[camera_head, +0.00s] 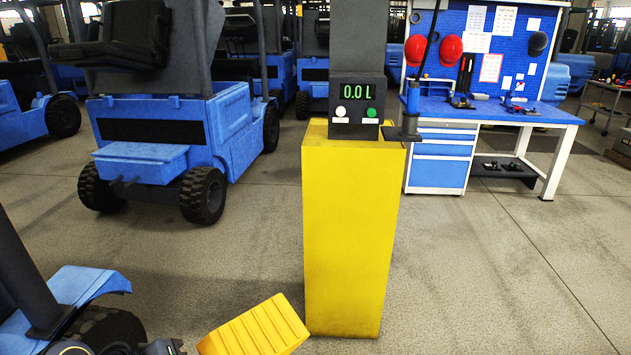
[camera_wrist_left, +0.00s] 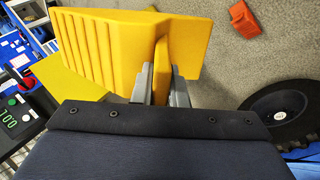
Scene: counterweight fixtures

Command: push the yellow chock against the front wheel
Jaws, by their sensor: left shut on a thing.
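The yellow chock (camera_head: 255,328) is at the bottom of the head view, tilted, with its ribbed slope up. It is large in the left wrist view (camera_wrist_left: 110,45). My left gripper (camera_wrist_left: 158,86) is shut on a thin upright yellow part of the chock, with a grey finger on each side. A black wheel (camera_head: 108,330) of the blue truck at the lower left shows in part. My right gripper is not in view.
An orange-red block (camera_wrist_left: 243,18) lies on the floor. A blue workbench (camera_head: 490,112) and parked blue trucks (camera_head: 180,120) stand farther back.

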